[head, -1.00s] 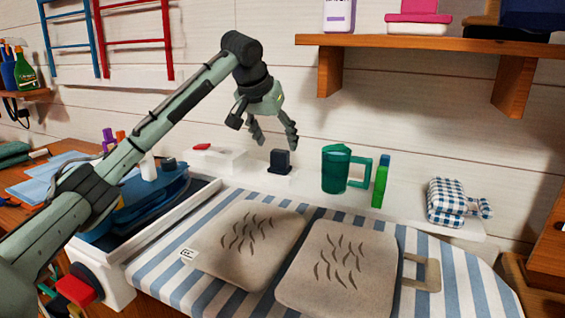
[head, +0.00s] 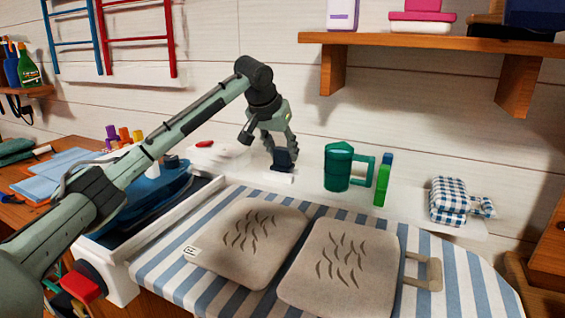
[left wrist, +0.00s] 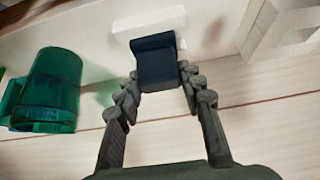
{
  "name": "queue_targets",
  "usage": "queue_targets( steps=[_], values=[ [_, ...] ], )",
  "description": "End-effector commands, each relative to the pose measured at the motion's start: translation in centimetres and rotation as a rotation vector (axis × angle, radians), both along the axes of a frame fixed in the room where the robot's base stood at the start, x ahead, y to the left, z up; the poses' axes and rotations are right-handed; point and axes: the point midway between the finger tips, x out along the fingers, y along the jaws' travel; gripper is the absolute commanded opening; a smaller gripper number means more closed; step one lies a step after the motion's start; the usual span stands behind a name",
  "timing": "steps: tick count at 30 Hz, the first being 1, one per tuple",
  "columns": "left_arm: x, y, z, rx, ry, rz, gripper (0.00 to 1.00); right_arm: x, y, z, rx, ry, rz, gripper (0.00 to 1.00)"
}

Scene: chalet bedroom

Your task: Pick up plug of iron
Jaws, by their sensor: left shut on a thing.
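The plug (head: 283,158) is a small dark block at a white base (head: 279,177) on the white ledge behind the ironing board. My left gripper (head: 280,150) comes down from above and is shut on the plug. In the left wrist view the plug (left wrist: 157,62) sits between the two fingertips (left wrist: 157,80), with the white base (left wrist: 150,24) just beyond it. The blue iron (head: 150,195) rests in the tray at the left end of the board. My right gripper is not in view.
A checked cloth bundle (head: 448,200) lies farther right. Two beige pads (head: 250,240) lie on the striped board. A wooden shelf (head: 430,42) overhangs at upper right.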

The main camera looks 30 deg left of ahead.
Motion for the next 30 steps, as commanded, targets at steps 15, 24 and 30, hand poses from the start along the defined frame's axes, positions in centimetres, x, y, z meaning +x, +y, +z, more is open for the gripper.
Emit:
queue_targets(
  steps=[15,24,30],
  values=[
    [0.1,0.0,1.6,-0.001,-0.003,-0.001,0.08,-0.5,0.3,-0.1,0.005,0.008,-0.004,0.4],
    [-0.8,3.7,6.3,-0.001,-0.002,0.006,0.08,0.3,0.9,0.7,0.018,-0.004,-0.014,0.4],
    [-1.6,7.8,8.9,-0.001,-0.002,0.004,0.08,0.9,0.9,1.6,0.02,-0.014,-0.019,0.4]
  ],
)
